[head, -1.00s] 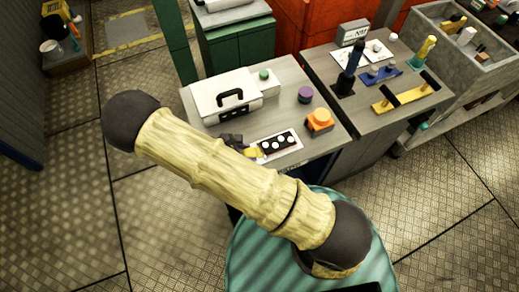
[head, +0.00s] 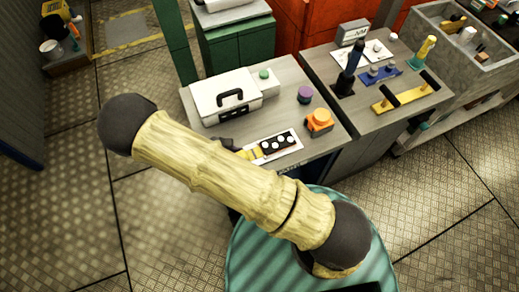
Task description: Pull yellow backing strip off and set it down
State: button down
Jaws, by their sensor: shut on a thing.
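The yellow backing strip (head: 257,152) shows as a short yellow piece at the left end of a black plate with white dots (head: 277,143). The plate lies on a white sheet (head: 294,150) near the front of the left grey table. My gripper (head: 238,149) is at the strip's left end, shut on it. My own arm hides most of the gripper and anything lower left of it. I cannot tell how much of the strip still touches the plate.
On the same table (head: 330,139) stand a white case with a black handle (head: 225,97), a purple cylinder (head: 305,94) and an orange block (head: 319,120).

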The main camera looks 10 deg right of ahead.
jog(key=s+a+b, duration=0.1)
jog(key=s+a, duration=0.3)
jog(key=a, duration=0.9)
jog(key=shift+a+b, duration=0.3)
dwell(2.8)
jog(key=shift+a, duration=0.1)
jog(key=shift+r, duration=0.1)
dwell(0.5)
notch_tip(320, 180, up, 10)
jog(key=p, duration=1)
